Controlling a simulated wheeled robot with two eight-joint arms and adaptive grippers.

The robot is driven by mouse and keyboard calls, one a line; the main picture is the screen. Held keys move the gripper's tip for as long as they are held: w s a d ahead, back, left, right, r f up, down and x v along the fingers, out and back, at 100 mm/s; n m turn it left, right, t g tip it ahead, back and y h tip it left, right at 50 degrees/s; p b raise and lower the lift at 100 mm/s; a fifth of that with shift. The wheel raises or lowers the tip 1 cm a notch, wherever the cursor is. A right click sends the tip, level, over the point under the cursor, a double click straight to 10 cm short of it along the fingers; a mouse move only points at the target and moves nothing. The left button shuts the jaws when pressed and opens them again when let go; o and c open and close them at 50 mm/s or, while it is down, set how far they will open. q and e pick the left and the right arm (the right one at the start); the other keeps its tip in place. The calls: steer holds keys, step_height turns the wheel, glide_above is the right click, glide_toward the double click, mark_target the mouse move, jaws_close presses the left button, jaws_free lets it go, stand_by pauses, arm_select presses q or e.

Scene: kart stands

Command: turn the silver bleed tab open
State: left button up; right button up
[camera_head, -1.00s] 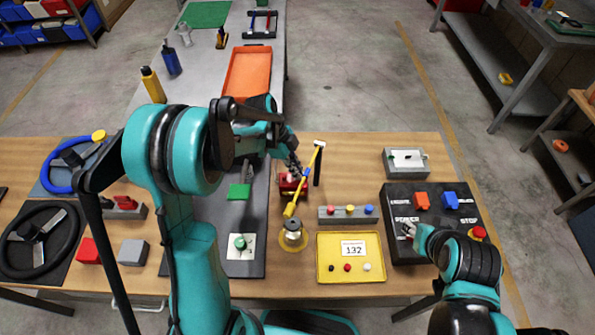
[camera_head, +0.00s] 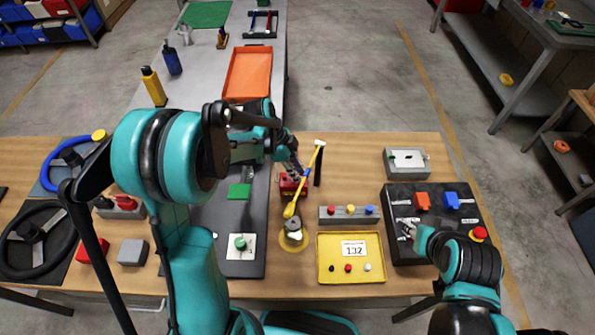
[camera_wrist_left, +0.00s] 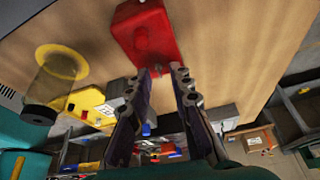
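I cannot pick out a silver tab with certainty in either view. A red block (camera_head: 289,187) sits on the wooden bench below my left gripper (camera_head: 301,178).
A clear jar on a yellow ring (camera_head: 293,242) stands in front of the red block. A grey bar with coloured knobs (camera_head: 348,222) and a yellow tray (camera_head: 323,270) lie to the right.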

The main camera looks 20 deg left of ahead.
arm_select(q)
steer(key=v, duration=1.2)
stand_by(0.5)
